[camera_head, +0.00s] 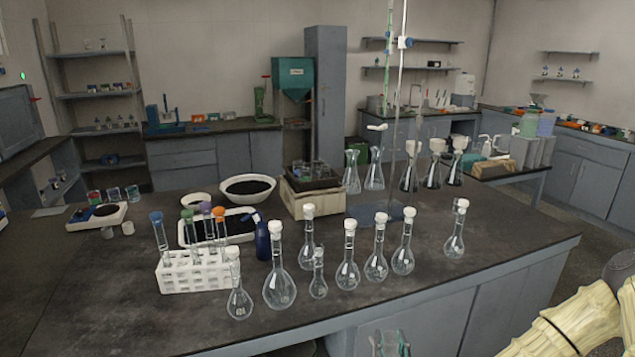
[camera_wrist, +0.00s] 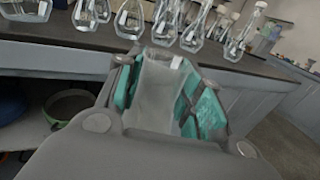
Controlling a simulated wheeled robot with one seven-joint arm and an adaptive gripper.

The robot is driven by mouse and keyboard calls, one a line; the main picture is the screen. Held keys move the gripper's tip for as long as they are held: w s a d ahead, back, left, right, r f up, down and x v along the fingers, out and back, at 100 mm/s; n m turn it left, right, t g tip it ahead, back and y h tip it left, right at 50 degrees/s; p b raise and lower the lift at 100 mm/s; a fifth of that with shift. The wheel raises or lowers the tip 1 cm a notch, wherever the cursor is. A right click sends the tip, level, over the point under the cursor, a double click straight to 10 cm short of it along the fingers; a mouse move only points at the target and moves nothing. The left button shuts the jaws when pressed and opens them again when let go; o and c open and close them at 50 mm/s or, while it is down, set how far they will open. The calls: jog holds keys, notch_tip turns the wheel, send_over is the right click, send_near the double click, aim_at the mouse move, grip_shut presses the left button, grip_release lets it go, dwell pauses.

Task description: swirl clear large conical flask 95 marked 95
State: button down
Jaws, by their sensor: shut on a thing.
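A clear conical flask (camera_wrist: 157,88) is between the teal pads of my gripper (camera_wrist: 160,95) in the wrist view. The gripper is shut on it. A small white patch shows near the flask's far end; I cannot read a number on it. In the head view my gripper's teal fingertips (camera_head: 390,344) show at the bottom edge, in front of the bench's cabinet front, below the level of the bench top. The rest of the gripper is cut off there, and the flask is hard to make out.
Several stoppered volumetric flasks (camera_head: 347,272) stand along the front of the dark bench top (camera_head: 120,290). A white test tube rack (camera_head: 195,273) is to their left. Behind are a balance (camera_head: 312,199), a tall stand (camera_head: 395,130) and several conical flasks (camera_head: 374,172). The bench's front left is clear.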

aim_at(393, 332)
jog(key=shift+r+p, duration=0.7)
jog(key=shift+r, duration=1.5)
